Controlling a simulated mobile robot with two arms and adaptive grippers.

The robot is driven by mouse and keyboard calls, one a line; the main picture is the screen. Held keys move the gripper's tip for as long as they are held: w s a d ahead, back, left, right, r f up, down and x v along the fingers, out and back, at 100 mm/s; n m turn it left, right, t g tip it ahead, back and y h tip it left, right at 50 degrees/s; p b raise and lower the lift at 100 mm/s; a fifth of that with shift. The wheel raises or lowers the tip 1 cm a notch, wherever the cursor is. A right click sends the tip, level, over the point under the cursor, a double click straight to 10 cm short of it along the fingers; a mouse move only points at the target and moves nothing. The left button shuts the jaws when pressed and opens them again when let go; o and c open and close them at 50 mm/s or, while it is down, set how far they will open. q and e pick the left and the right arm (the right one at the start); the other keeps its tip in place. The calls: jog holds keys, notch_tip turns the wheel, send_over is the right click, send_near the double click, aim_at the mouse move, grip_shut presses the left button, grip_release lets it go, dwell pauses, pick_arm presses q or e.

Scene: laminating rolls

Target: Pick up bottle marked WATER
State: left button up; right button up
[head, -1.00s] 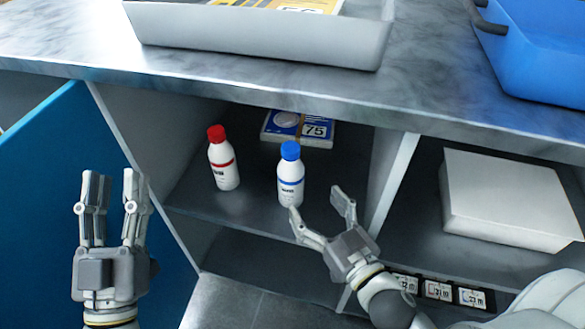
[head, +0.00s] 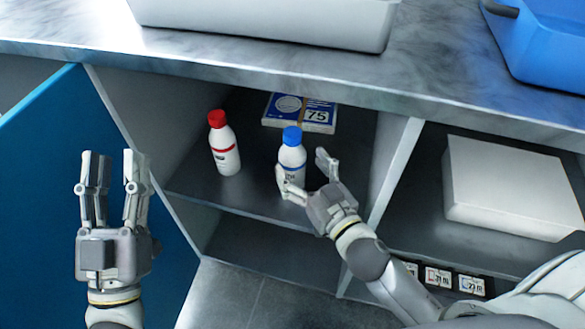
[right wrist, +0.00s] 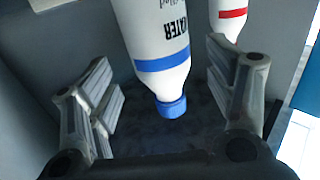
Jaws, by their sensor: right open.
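The bottle marked WATER (head: 292,155) is white with a blue cap and blue band, standing upright on the cabinet shelf. In the right wrist view the WATER bottle (right wrist: 155,45) shows its label and lies between the open fingers. My right gripper (head: 307,170) is open around the bottle's near side; I cannot tell whether a finger touches it. It also shows in the right wrist view (right wrist: 165,95). My left gripper (head: 112,165) is open and empty, left of the shelf.
A white bottle with a red cap (head: 224,145) stands to the left of the WATER bottle. A blue and white box (head: 300,112) lies behind. A divider (head: 396,170) stands to the right, with a white box (head: 510,190) beyond it. The countertop (head: 240,62) overhangs the shelf.

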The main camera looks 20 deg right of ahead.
aim_at(299, 164)
pick_arm(q)
jog(key=shift+s+r+t, duration=0.4)
jog(key=shift+r, duration=0.15)
jog(key=shift+s+r+t, duration=0.35)
jog(key=shift+r+t, duration=0.05)
jog(key=shift+r, duration=0.15)
pick_arm(e)
jog(key=shift+w+a, duration=0.25)
jog(key=shift+w, duration=0.8)
jog(key=shift+w+a, duration=0.2)
jog(key=shift+w, duration=0.85)
jog(key=c, duration=1.3)
jog(key=shift+r, duration=0.15)
jog(key=shift+c, duration=0.9)
